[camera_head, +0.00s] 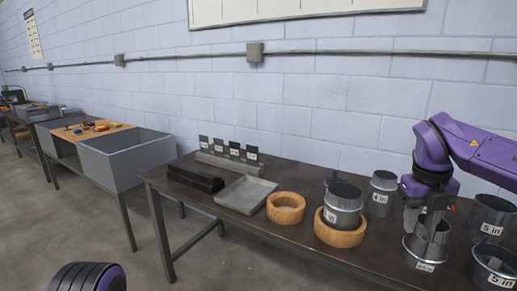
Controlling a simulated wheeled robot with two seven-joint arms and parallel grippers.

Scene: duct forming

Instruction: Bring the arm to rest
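My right gripper (430,220) points down at the right of the dark table (285,238), at a grey metal duct piece (425,254) with a white label. Its fingers overlap the piece's upper part; whether they are open, shut or touching it is unclear. The purple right arm (487,154) comes in from the right edge. A black and purple part of my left arm (88,278) shows at the bottom left; the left gripper is out of view.
A duct (342,203) stands in a wooden ring (340,235); an empty wooden ring (286,208) lies left of it. More ducts stand behind (382,193) and at the right edge (490,217). A shallow grey tray (246,194) and small labelled plates (234,150) are farther left.

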